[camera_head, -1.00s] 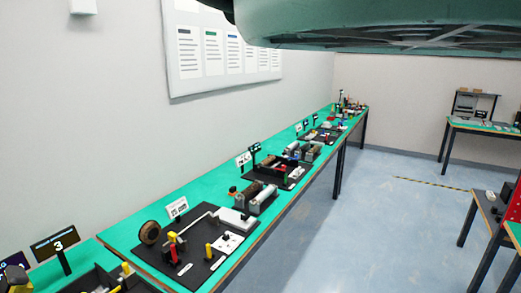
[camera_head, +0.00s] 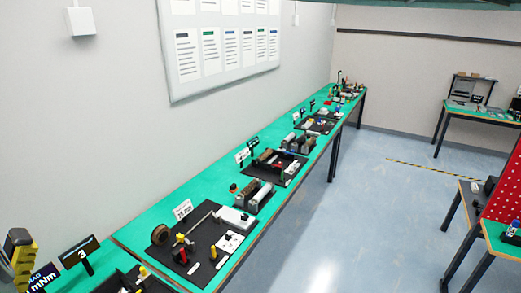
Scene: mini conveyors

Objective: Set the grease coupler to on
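A long green workbench (camera_head: 195,197) runs from the lower left to the far back. Several dark boards with small conveyor devices stand on it. The nearest full board (camera_head: 205,262) carries a brown roll (camera_head: 160,235), a rod, red and yellow parts, and a white block (camera_head: 235,216). I cannot tell which part is the grease coupler; the devices are too small to make out its setting.
Blue floor (camera_head: 330,230) lies open to the right of the bench. A red pegboard (camera_head: 503,190) and a table stand at the right. Another green table (camera_head: 470,113) stands at the back right. A board of papers (camera_head: 222,45) hangs on the left wall.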

